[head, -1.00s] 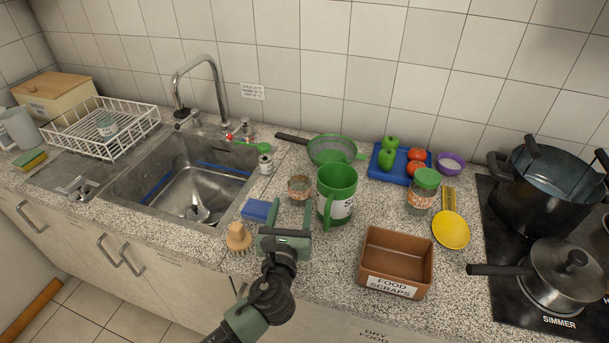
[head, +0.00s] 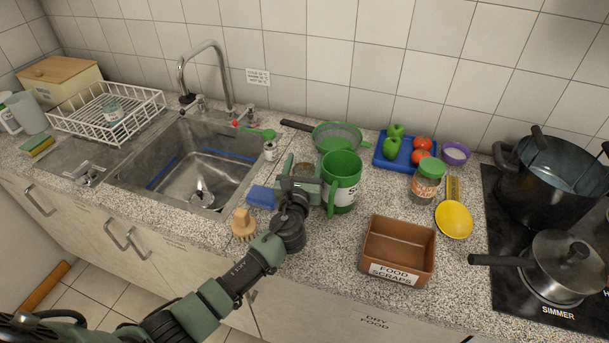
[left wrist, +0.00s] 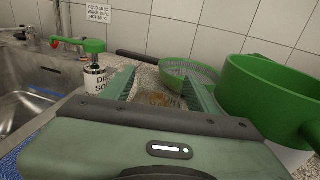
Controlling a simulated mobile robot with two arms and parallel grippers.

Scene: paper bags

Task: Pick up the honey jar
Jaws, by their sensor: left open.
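A small glass jar with an amber-brown tint (head: 304,169) stands on the counter behind my left gripper (head: 305,173). Its label cannot be read. In the left wrist view the jar (left wrist: 158,98) shows between the two green fingers (left wrist: 160,88), its lower part hidden by the gripper body. The fingers are apart and I see no grip on the jar. A second jar with a green lid and orange label (head: 427,180) stands farther right; which one holds honey cannot be read. My right gripper is out of view.
A large green mug (head: 342,180) stands close to the right of my left gripper. A green strainer (head: 338,136) lies behind, a soap bottle (head: 270,151) and blue sponge (head: 261,196) to the left. A wooden brush (head: 243,224) and brown food scraps box (head: 398,250) are nearer the front.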

